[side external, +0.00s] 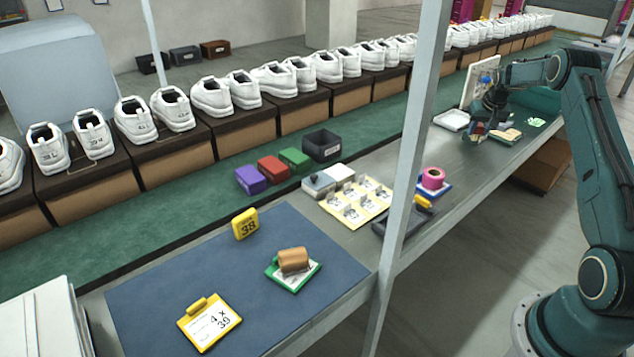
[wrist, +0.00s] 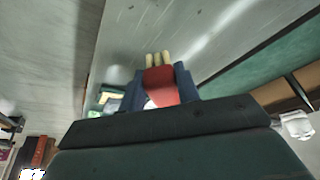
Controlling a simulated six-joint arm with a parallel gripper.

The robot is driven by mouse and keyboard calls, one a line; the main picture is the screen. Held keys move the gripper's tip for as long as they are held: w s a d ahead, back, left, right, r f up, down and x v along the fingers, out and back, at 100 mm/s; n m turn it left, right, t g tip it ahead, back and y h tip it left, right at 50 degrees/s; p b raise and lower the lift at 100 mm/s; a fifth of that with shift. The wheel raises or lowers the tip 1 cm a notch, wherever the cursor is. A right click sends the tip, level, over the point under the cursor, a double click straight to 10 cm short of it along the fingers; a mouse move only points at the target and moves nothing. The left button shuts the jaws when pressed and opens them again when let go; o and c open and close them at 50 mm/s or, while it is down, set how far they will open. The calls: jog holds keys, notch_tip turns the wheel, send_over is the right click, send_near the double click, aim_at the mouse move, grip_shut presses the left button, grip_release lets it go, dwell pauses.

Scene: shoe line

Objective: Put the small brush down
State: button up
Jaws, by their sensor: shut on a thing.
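My gripper (side external: 476,131) is at the far right end of the bench, low over its surface. In the wrist view my gripper (wrist: 160,80) is shut on a red piece with several cream tips, which I take to be the small brush (wrist: 161,92). The tips point away from my wrist. The brush shows only as a small patch of red in the side view, so I cannot tell whether it touches the bench (side external: 460,180).
A white tray (side external: 452,120) is left of my gripper, and an upright white board (side external: 480,80) stands behind. A cream pad (side external: 506,135) lies to the right. A pink roll (side external: 433,178) and a dark tray (side external: 404,222) are nearer the camera. White shoes line the conveyor (side external: 130,220).

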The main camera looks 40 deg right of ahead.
notch_tip(320, 180, down, 8)
jog(key=shift+f, duration=0.15)
jog(key=shift+f, duration=2.15)
jog(key=shift+f, duration=0.1)
jog(key=o, duration=1)
jog(key=shift+c, duration=0.2)
jog(key=v, duration=1.2)
